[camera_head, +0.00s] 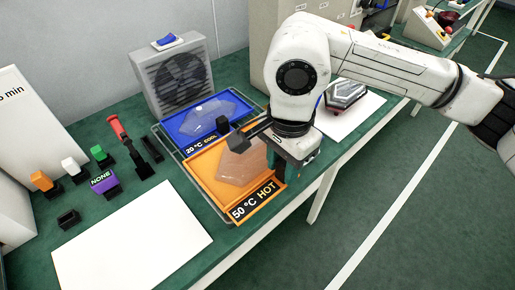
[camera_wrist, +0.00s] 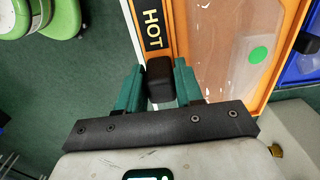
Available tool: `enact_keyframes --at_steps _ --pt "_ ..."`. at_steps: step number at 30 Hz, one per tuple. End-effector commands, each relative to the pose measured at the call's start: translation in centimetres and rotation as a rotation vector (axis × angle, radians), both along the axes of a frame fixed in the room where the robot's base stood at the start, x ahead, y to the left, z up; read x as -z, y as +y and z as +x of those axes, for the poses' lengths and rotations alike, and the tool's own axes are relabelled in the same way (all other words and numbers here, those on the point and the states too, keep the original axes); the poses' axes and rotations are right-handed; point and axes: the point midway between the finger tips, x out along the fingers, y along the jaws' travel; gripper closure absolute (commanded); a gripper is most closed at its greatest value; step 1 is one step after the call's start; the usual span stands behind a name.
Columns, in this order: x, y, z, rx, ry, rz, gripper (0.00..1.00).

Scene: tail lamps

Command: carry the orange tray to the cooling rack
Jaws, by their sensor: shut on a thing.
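The orange tray (camera_head: 208,185), labelled "50 °C HOT", holds a clear lens cover and lies at the front of the wire rack (camera_head: 158,133). It also shows in the wrist view (camera_wrist: 180,32), with a green dot on the clear part. My gripper (camera_head: 272,158) is at the tray's right side. In the wrist view my gripper (camera_wrist: 158,82) has its teal fingers shut on a black block (camera_wrist: 160,78) at the tray's edge, apparently its handle. Whether the tray touches the rack is hard to tell.
A blue tray (camera_head: 188,131), labelled "20 °C COOL", lies directly behind the orange one, before a grey fan (camera_head: 180,78). A red-handled lever (camera_head: 118,128) and coloured blocks stand left. A white sheet (camera_head: 130,240) lies bare at front left. A lamp (camera_head: 345,94) sits right.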

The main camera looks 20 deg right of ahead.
Motion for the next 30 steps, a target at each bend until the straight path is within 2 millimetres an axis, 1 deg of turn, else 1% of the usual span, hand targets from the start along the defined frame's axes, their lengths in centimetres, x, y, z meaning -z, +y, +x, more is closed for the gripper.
enact_keyframes --at_steps 1,6,9,12,15,20,22,27,30 --pt "0.3 -0.1 1.2 0.003 0.003 0.002 1.00" --pt "2.0 -0.8 4.9 0.004 0.004 0.002 1.00" --pt "4.1 -1.0 6.3 0.003 0.004 0.002 1.00" --pt "5.6 -1.2 7.6 0.001 0.004 0.002 1.00" --pt "6.7 -1.4 8.5 0.000 0.002 0.002 1.00" --pt "7.6 -1.6 9.3 -0.001 0.000 0.000 1.00" --pt "8.2 -1.6 9.7 0.000 0.002 0.000 1.00" --pt "10.3 -1.6 9.5 0.000 0.002 0.003 1.00" --pt "11.0 -1.7 9.6 -0.001 0.000 0.001 1.00"
